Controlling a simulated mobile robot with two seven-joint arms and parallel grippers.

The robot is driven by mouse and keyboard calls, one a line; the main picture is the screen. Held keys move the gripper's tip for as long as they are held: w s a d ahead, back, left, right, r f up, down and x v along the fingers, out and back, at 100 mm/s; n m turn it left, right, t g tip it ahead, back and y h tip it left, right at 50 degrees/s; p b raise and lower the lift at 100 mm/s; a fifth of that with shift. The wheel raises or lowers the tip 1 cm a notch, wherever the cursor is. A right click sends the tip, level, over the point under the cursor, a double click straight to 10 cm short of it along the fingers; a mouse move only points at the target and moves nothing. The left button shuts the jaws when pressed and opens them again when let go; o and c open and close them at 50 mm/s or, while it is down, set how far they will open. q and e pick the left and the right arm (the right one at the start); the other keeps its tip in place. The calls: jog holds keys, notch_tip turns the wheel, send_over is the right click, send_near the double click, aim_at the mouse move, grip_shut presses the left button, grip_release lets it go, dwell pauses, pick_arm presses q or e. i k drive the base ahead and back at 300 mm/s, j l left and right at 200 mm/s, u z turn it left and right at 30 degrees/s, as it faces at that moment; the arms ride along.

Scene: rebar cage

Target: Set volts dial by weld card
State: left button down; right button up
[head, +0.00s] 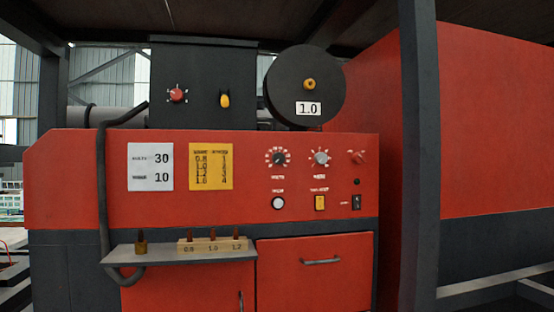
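A red welding machine panel (240,209) faces me. A black dial with a scale around it (277,157) has a small label under it that seems to read volts. A grey dial (320,157) is just right of it, its label too small to read. A white card (150,167) shows a 30 above a 10; the words beside the numbers are blurred. A yellow card (211,166) lists 0.8, 1.0, 1.2 and 1.6, each with a number. The black dial's exact setting cannot be read. Neither gripper is in view.
A black wire spool (305,87) marked 1.0 sits on top. A red knob (357,157), a white button (278,203) and a yellow switch (320,202) are nearby. A grey shelf (165,257) juts out below, holding a block of tips (213,246). A dark post (419,150) stands right.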

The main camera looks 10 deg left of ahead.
aim_at(278, 158)
jog(key=i+j, duration=0.15)
jog(key=j, duration=0.2)
jog(key=i+j, duration=0.15)
jog(key=j, duration=0.2)
jog(key=i+j+z, duration=0.1)
jog(key=j, duration=0.25)
jog(key=i+j, duration=0.2)
jog(key=j, duration=0.15)
